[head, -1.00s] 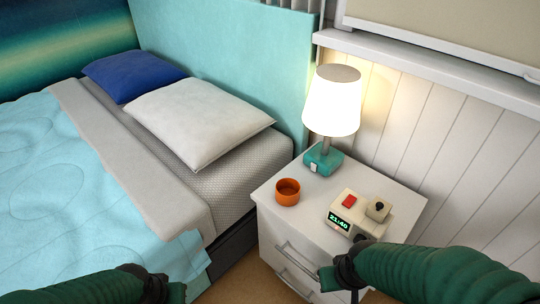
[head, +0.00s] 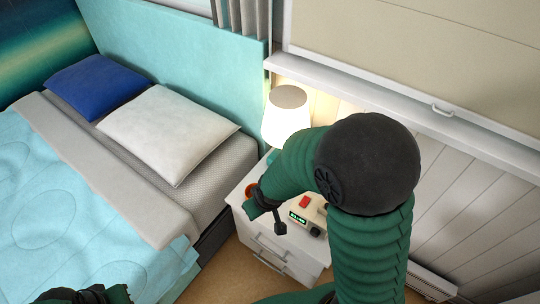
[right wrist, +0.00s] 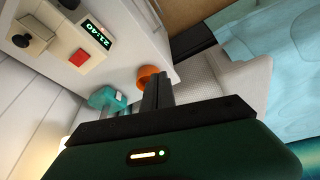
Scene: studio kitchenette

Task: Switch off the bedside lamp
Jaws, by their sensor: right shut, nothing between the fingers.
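The bedside lamp stands at the back of the white nightstand. Its white shade (head: 287,115) glows in the head view. Its teal base is mostly hidden behind my right arm there. The right wrist view shows the teal base (right wrist: 107,98) with a small white switch (right wrist: 120,97) on it. My right gripper (head: 254,208) is over the front of the nightstand, apart from the lamp. In the right wrist view its dark fingers (right wrist: 157,82) are together and empty, beside the base in the picture. My left gripper (head: 88,295) is at the bottom edge, its fingers unclear.
An orange cup (right wrist: 148,74) stands on the nightstand (head: 236,196), partly behind the right fingers. An alarm clock (right wrist: 95,36) with a red button (right wrist: 79,57) sits nearby. The bed (head: 70,180) is on the left. A panelled wall and window ledge (head: 400,97) lie behind.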

